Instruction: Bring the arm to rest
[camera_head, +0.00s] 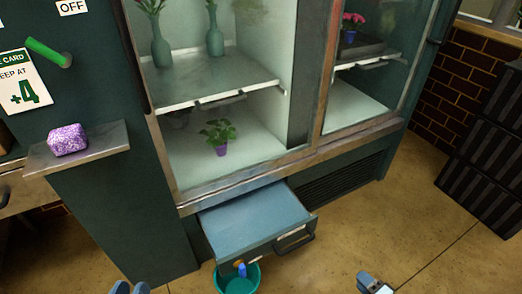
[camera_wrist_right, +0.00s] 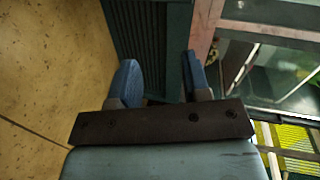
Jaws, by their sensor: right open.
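My right gripper (camera_head: 374,284) shows at the bottom edge of the head view, over the floor to the right of the open drawer. In the right wrist view its two blue fingers (camera_wrist_right: 160,80) stand apart with nothing between them. My left gripper (camera_head: 130,287) is at the bottom edge left of centre, with only its blue fingertips in view. The tips look apart, and no object shows between them. Most of both arms is out of view.
A drawer (camera_head: 254,222) stands pulled out below the glass-fronted cabinet (camera_head: 225,185). A teal bucket (camera_head: 237,283) is on the floor under its front. A purple sponge-like block (camera_head: 68,140) lies on a side shelf (camera_head: 110,137). Dark crates (camera_head: 490,160) stand at right. Floor between is clear.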

